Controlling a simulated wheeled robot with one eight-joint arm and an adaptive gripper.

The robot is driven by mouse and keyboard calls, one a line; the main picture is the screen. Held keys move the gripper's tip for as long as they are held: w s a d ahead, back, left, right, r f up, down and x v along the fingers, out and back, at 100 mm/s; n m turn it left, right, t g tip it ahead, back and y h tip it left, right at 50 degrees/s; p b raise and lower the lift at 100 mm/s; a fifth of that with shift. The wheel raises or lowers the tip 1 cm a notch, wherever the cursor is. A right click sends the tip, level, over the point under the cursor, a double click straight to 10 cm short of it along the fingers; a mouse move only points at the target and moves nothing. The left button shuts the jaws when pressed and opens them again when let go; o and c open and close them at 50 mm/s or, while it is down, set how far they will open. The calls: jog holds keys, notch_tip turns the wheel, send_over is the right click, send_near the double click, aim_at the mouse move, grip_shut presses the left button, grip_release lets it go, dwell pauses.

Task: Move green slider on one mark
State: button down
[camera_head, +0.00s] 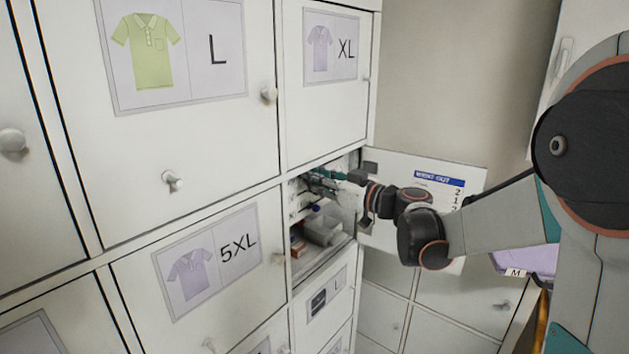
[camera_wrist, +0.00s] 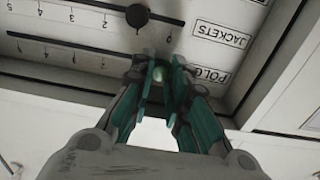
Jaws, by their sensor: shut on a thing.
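The picture is upside down, and the fingers hide the mark at the knob. In the head view my gripper (camera_head: 322,180) reaches into an open locker compartment (camera_head: 318,215); the green slider cannot be made out there.
A black knob (camera_wrist: 137,15) sits on the upper track beside the "JACKETS" label (camera_wrist: 221,34), close to my fingers. The open locker door (camera_head: 425,175) with a printed sheet stands right of the compartment. Boxes (camera_head: 320,230) lie below my gripper. Closed lockers surround it.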

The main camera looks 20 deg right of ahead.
jog(key=w+d, duration=0.2)
jog(key=shift+d, duration=0.3)
jog(key=c, duration=1.5)
grip_release()
jog(key=shift+d, duration=0.1)
jog(key=v, duration=1.2)
